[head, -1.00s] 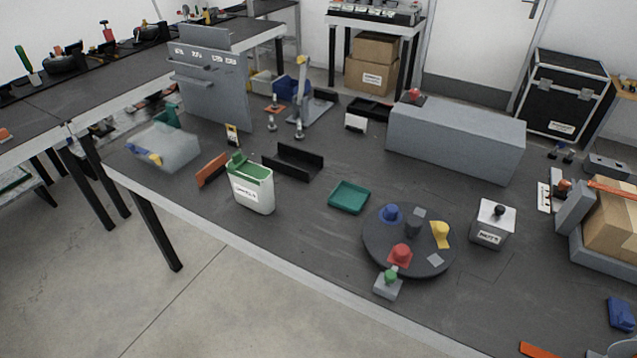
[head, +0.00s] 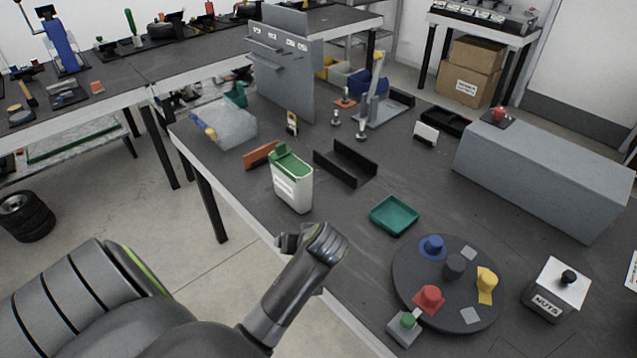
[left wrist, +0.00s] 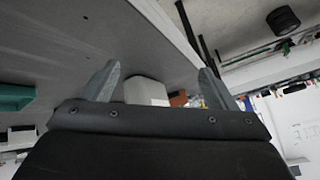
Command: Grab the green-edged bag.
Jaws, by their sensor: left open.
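The green-edged bag (head: 292,190) is a white, upright bag with a green rim and a label. It stands on the dark table near its front left edge. My left gripper (head: 284,240) is just in front of and below it in the head view, apart from it. In the left wrist view my left gripper (left wrist: 160,72) has its two grey fingers spread, with nothing held. A whitish block, apparently the bag (left wrist: 147,91), shows beyond and between the fingers, partly hidden by the gripper body. My right gripper is in neither view.
An orange piece (head: 261,154) lies left of the bag and a black channel (head: 345,163) stands right of it. A green tray (head: 394,215) and a round turntable (head: 405,282) with coloured pieces lie further right. The table's front edge runs close to my arm.

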